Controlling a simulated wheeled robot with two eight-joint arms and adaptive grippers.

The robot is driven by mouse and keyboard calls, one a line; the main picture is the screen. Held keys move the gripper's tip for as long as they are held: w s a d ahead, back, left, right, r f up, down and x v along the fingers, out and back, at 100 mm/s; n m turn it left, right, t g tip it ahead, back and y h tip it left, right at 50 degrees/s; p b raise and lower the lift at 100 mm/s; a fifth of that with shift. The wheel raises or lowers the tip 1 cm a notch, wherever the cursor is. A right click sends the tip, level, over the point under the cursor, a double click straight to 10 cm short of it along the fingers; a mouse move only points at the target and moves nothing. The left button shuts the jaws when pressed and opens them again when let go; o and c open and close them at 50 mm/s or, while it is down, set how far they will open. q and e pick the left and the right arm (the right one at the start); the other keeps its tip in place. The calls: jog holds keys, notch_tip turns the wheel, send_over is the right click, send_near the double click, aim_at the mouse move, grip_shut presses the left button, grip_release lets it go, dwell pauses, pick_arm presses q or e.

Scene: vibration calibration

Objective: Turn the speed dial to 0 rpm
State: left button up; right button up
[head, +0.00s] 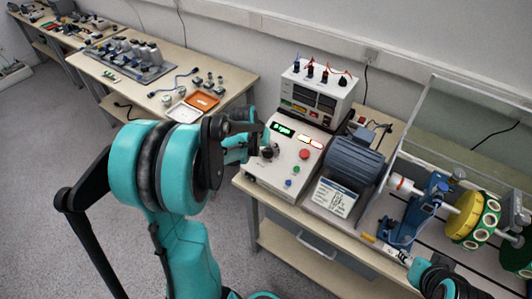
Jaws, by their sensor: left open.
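The control box (294,175) is a pale sloped console on the bench. Its black speed dial (268,151) is on the left of the panel, below a small display (283,129) with green characters too small to read surely. My left gripper (253,145) is open at the dial's left side, with its teal and black fingers close to the knob. Whether they touch it I cannot tell. My right arm's teal and black end (440,281) shows at the bottom right, partly cut off, and its jaw state is unclear.
A red button (304,154) and blue and green buttons are close to the dial. A power supply (314,93) stands behind. A motor (353,164) and a yellow wheel (466,218) are to the right. An orange tray (202,101) lies on the left bench.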

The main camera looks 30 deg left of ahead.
pick_arm(q)
jog(key=shift+w+f, duration=0.1)
jog(key=shift+f, duration=0.1)
jog(key=c, duration=1.2)
jog(key=shift+o, duration=0.2)
jog(key=n, duration=0.4)
jog(key=shift+n, duration=0.3)
jog(key=o, duration=1.2)
jog(key=shift+c, duration=0.2)
jog(key=shift+r, duration=0.1)
jog(key=v, duration=1.2)
